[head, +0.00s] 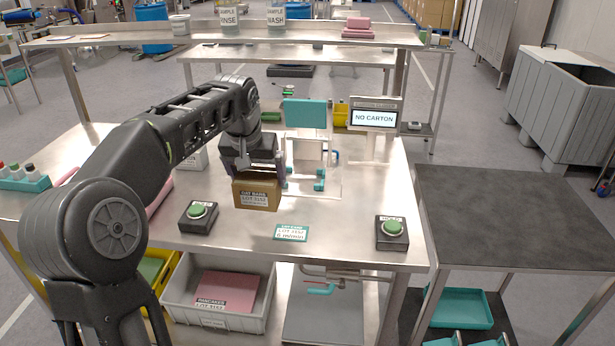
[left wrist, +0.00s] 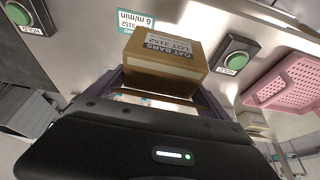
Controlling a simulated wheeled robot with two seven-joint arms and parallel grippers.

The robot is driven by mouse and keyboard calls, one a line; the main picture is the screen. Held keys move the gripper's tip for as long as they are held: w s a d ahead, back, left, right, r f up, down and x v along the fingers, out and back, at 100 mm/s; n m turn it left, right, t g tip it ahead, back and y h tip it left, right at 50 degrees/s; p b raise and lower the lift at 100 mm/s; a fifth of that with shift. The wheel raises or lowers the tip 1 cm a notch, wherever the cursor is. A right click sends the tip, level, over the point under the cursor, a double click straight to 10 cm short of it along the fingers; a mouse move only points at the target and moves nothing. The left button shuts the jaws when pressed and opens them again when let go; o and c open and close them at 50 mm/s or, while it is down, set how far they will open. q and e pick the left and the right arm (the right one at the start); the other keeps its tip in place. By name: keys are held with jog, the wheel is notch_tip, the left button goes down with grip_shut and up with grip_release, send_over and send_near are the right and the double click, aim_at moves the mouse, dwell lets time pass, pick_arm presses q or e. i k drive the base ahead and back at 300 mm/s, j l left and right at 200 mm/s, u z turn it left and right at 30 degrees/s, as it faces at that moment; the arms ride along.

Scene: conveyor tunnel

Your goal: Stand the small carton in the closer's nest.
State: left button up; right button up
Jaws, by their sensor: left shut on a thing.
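The small brown carton (head: 256,196), labelled OAT BARS LOT 3152, is in my left gripper (head: 258,177), which is shut on it. The carton looks upright and held above the steel table; the exact gap under it is hard to tell. The left wrist view shows the carton (left wrist: 165,66) between the fingers. The closer (head: 305,115), with a teal top plate and small teal blocks, stands just right of and behind the carton. Its nest (head: 309,165) is partly hidden by my gripper and looks empty. The closer's screen (head: 374,118) reads NO CARTON. My right gripper is out of view.
Two green HOLD buttons (head: 198,212) (head: 391,228) stand on the front of the table, with a teal label card (head: 291,232) between them. A dark-topped table (head: 510,215) at right is clear.

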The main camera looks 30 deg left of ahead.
aim_at(302, 181)
jog(key=i, duration=0.85)
